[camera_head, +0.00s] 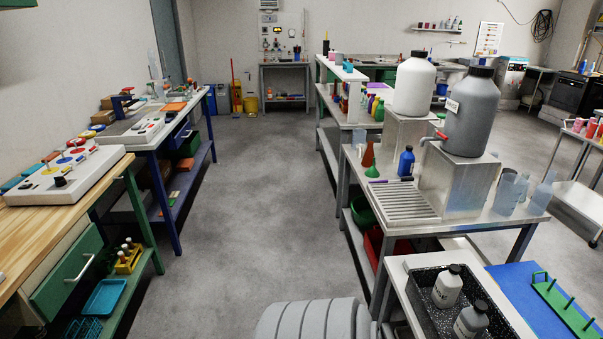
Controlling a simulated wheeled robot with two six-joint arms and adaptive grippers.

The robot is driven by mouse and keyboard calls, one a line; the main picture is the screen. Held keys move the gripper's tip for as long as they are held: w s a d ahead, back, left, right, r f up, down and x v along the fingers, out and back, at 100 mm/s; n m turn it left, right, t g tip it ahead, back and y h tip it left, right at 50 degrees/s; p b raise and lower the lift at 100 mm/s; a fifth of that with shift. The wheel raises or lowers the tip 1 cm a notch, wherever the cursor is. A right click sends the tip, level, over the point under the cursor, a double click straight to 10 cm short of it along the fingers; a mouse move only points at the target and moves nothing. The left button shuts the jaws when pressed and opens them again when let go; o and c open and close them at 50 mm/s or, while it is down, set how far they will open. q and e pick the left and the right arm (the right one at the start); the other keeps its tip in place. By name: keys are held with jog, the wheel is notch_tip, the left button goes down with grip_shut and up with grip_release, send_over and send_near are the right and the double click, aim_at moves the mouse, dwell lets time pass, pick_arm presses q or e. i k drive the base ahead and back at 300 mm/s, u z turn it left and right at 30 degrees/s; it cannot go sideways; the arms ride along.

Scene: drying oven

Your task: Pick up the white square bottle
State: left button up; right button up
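A white bottle (447,287) with a dark cap and dark lettering stands in a black speckled tray (420,318) at the lower right. From this angle I cannot tell for sure whether its body is square. A greyer bottle (471,322) with a dark cap stands in the same tray, nearer to me, its lower part cut off by the picture's edge. Neither of my grippers is in view.
A blue mat (520,285) with a green peg rack (562,303) lies right of the tray. Behind are a metal bench with a drain grid (403,200), a large white jug (413,85) and a grey jug (470,112). The middle aisle floor (255,190) is clear.

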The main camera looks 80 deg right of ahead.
aim_at(447, 286)
jog(key=z, duration=2.7)
jog(key=i, duration=1.85)
jog(key=z, duration=2.9)
jog(key=i, duration=0.35)
jog(key=u, duration=0.2)
